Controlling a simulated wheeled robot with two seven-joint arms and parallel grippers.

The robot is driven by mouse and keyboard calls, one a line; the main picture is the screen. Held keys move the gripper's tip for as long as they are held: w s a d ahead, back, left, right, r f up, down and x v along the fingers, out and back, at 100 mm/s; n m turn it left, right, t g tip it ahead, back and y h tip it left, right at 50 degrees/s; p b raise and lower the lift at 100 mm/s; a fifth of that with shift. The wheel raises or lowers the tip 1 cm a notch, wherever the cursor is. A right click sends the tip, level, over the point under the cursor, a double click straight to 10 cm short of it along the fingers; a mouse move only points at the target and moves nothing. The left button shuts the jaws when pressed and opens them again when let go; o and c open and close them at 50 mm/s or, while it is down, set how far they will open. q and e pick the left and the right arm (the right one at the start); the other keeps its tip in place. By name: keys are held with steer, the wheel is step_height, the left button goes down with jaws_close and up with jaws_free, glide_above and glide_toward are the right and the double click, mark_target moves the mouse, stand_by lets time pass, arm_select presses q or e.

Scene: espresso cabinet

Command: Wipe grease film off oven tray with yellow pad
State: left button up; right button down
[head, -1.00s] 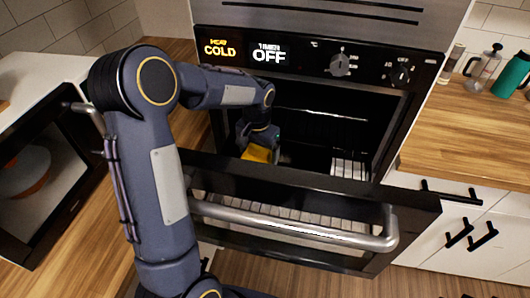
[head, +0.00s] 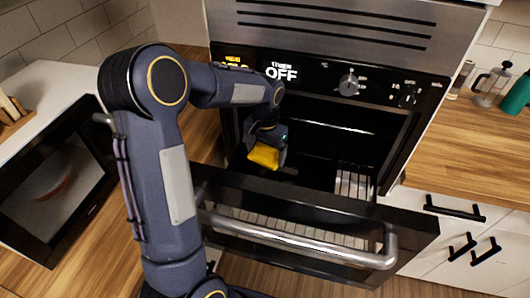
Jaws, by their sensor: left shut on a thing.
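A yellow pad (head: 264,156) is held in my left gripper (head: 266,146), inside the opening of the oven (head: 330,130). The gripper is shut on the pad, and the fingertips are partly hidden by the pad and the dark interior. A dark surface, perhaps the oven tray (head: 315,174), lies below and to the right of the pad. I cannot tell whether the pad touches it, and no grease film can be made out. My right gripper is not in view.
The open oven door (head: 300,215) with its steel handle (head: 300,242) juts out in front. A microwave (head: 55,185) stands at left. A French press (head: 490,87) and a green bottle (head: 517,96) stand on the right wooden counter (head: 470,140).

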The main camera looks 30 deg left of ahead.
mark_target(266, 148)
arm_select(q)
steer(key=shift+r, duration=0.35)
steer(key=shift+r, duration=0.1)
steer(key=shift+r+p, duration=1.25)
steer(key=shift+r, duration=0.2)
